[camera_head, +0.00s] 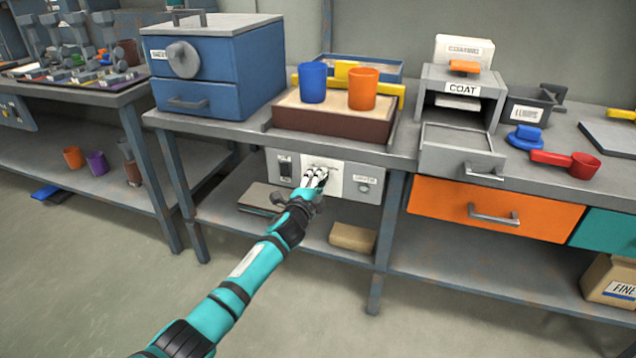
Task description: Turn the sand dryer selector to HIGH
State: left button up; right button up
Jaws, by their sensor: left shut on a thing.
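My left gripper (315,178) reaches in from the lower left on its teal arm. It is at the white plate of the grey control panel (345,183) under the bench's front edge. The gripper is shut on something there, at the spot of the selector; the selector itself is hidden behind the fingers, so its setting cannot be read. A dark switch (286,165) is at the panel's left end. A small label (366,178) and a round button (363,188) are at its right end. My right gripper is not in view.
Above the panel, a brown sand tray (330,126) holds a blue cup (312,82) and an orange cup (363,88). A blue cabinet (215,75) stands left. A grey open drawer (460,152) and an orange drawer (495,208) are right. A cardboard box (352,237) sits below.

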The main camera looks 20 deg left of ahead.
pick_arm(q)
jog(key=o, duration=1.2)
jog(key=shift+c, duration=0.2)
jog(key=shift+s, duration=0.1)
jog(key=s, duration=1.1)
jog(key=shift+s+a+r, duration=0.2)
jog(key=shift+s+r, duration=0.15)
jog(key=shift+s, duration=0.05)
